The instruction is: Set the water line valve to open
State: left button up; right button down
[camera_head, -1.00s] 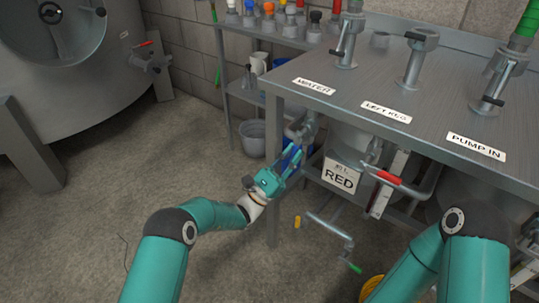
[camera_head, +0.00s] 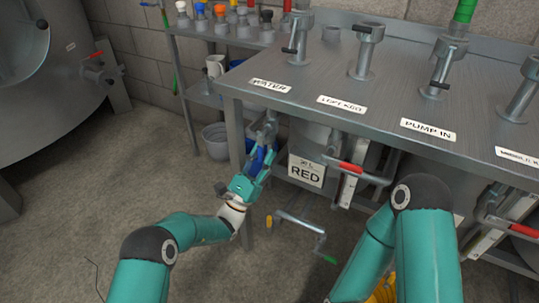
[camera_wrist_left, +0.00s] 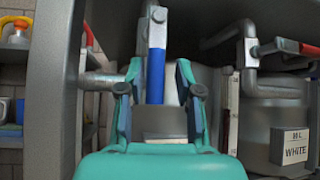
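The WATER label (camera_head: 270,86) is on the steel table's near left corner. Below it, under the tabletop, is a valve lever with a blue handle (camera_wrist_left: 156,76), partly hidden by my gripper in the head view. In the left wrist view the handle points straight down from a grey shank (camera_wrist_left: 157,28). My left gripper (camera_head: 264,155) is at the lever, its fingers pointing up under the table. In the wrist view the gripper (camera_wrist_left: 158,88) is open, with one finger on each side of the handle and gaps showing. My right gripper is out of view.
The table leg (camera_head: 235,135) stands close left of my left gripper. A RED-labelled tank (camera_head: 306,170) and a red-handled lever (camera_head: 351,167) are to the right. A crank with a green grip (camera_head: 330,259) is lower down. The floor at left is clear.

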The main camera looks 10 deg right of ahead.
pick_arm(q)
jog(key=shift+a+f, duration=0.15)
jog(key=shift+a, duration=0.05)
jog(key=v, duration=1.2)
